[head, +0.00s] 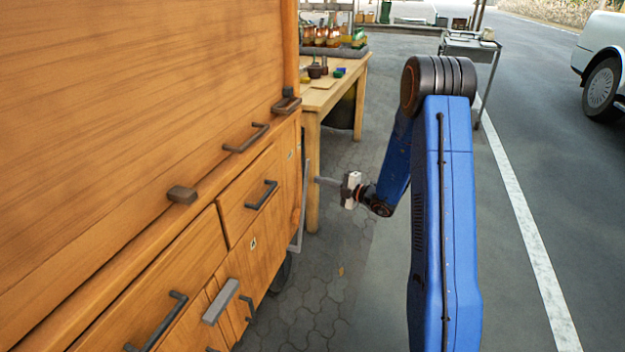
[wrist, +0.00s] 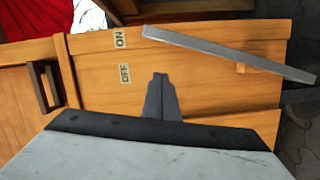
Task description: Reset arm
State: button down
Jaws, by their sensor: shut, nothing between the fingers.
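My gripper (head: 328,182) is at the end of my blue arm, to the right of the wooden cabinet (head: 130,110) in the head view. Its fingers point left toward the cabinet's end. In the wrist view my gripper (wrist: 158,80) shows its two dark fingers together, with nothing between them. Behind the fingertips is a wooden panel (wrist: 100,90) with an ON label (wrist: 120,38) and an OFF label (wrist: 125,74). A grey metal bar (wrist: 228,54) crosses in front of that panel. I cannot tell the exact gap between fingertips and panel.
The cabinet has dark handles (head: 262,194) sticking out. A wooden table (head: 325,95) with pots (head: 320,36) stands behind the gripper. A grey cart (head: 470,45) stands farther back, and a white vehicle (head: 603,60) is at the right. The paving (head: 325,290) below my arm is clear.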

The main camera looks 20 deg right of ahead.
jog(key=s+a+r+n+g, duration=0.4)
jog(key=s+a+r+n, duration=0.1)
jog(key=s+n, duration=0.35)
jog(key=s+a+r+n+g, duration=0.3)
jog(key=s+a+r+n, duration=0.1)
jog(key=s+n, duration=0.5)
jog(key=s+a+r+n+g, duration=0.45)
jog(key=s+n, duration=0.25)
jog(key=s, duration=0.4)
jog(key=s+d+r+n+h, duration=0.2)
jog(key=s+n+h, duration=0.3)
jog(key=s+n, duration=0.8)
jog(key=s+d+r+n+t+h, duration=0.2)
jog(key=s+d+n+h, duration=0.4)
jog(key=s+d+n, duration=0.3)
jog(key=shift+s+d+n+t, duration=0.25)
jog(key=shift+s+n+t, duration=0.2)
jog(key=shift+n, duration=0.5)
jog(key=shift+r, duration=0.1)
